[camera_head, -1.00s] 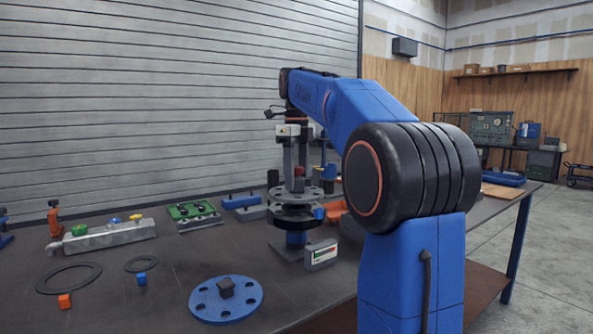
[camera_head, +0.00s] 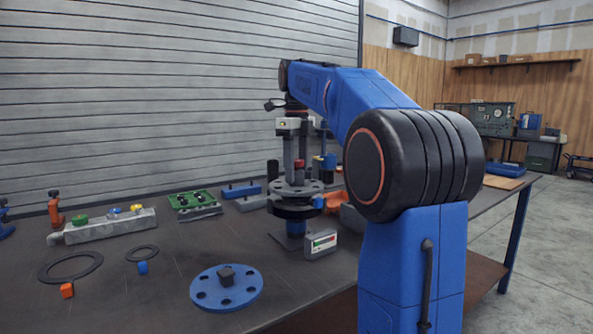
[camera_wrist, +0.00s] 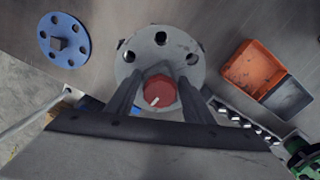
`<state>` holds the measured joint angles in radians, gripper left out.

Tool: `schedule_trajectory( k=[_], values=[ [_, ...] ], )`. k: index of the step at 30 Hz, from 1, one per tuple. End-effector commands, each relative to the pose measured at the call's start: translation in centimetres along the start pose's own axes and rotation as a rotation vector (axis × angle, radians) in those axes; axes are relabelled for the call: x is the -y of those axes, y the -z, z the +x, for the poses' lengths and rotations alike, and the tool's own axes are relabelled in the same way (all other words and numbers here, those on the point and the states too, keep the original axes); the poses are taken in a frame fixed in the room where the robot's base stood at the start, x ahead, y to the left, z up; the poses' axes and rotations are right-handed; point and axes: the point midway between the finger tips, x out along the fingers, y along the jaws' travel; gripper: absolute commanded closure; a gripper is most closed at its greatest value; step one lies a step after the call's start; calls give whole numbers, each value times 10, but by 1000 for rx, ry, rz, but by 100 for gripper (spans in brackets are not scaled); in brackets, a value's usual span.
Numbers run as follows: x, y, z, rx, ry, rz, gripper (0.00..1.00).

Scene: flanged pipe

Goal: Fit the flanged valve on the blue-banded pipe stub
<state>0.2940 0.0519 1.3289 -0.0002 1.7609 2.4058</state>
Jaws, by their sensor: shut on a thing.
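The flanged valve has a round grey flange (camera_head: 297,188) with bolt holes and a red knob (camera_wrist: 160,92) on top. My gripper (camera_head: 294,172) points down in the head view and is shut on the valve's upper part. In the wrist view my gripper (camera_wrist: 160,84) has a dark finger on each side of the red knob. The blue-banded pipe stub (camera_head: 296,228) stands upright below, with a dark flange at its top. The grey flange lies just above this dark flange, roughly level. I cannot tell whether they touch or whether the holes line up.
A blue flange disc (camera_head: 226,288) lies in front. A small gauge box (camera_head: 320,244) stands close to the stub. An orange bin (camera_wrist: 252,66) is nearby. A grey manifold (camera_head: 108,227), gaskets (camera_head: 70,266) and small cubes lie left.

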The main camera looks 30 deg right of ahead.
Motion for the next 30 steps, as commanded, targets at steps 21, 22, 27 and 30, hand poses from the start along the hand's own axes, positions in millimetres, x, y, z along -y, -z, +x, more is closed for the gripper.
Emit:
schedule_trajectory(
  k=[21,22,27,30],
  values=[
    [0,0,11,1,1,0,100],
    [0,0,11,1,1,0,100],
    [0,0,11,1,1,0,100],
    [0,0,11,1,1,0,100]
  ],
)
